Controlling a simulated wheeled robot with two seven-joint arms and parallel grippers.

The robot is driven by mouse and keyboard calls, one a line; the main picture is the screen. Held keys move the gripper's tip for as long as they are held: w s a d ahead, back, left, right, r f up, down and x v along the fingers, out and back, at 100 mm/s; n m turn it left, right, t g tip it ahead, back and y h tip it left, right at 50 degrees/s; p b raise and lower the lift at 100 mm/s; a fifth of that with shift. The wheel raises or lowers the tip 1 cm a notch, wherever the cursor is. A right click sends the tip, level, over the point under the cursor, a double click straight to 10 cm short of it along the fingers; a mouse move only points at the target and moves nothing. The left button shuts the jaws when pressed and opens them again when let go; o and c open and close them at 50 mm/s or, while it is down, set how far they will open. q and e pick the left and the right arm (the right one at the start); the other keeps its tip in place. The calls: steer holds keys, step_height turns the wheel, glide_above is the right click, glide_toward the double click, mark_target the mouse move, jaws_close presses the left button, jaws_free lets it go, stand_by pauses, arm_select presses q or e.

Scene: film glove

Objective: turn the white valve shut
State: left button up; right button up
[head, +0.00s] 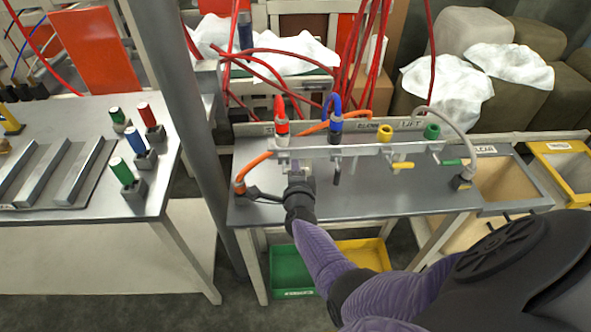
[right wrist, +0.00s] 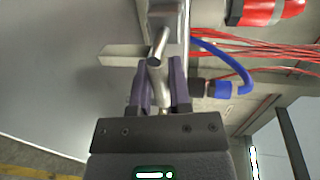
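A metal valve manifold (head: 360,150) runs along the back of the grey bench. My right gripper (head: 299,178) is at its left end, below the red fitting (head: 281,126), and covers most of the valve there. In the right wrist view, a pale grey-white valve handle (right wrist: 157,70) lies between the two purple fingers of my right gripper (right wrist: 160,80). The fingers are close on both sides of it; I cannot tell whether they press on it. My left gripper is not in view.
A blue fitting (head: 336,124), a yellow fitting (head: 384,132) and a green fitting (head: 431,131) stand above the manifold. An orange hose (head: 252,166) arches at the left end, and a grey hose (head: 459,130) at the right. The bench top (head: 400,201) in front is clear.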

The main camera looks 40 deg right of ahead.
steer(key=o, duration=0.4)
steer(key=shift+o, duration=0.2)
steer(key=shift+s+a+r+p, duration=0.15)
steer(key=shift+s+a+p, duration=0.1)
steer(key=shift+p, duration=0.1)
steer(key=p+v, duration=0.5)
steer(key=v, duration=0.4)
steer(key=shift+s, duration=0.15)
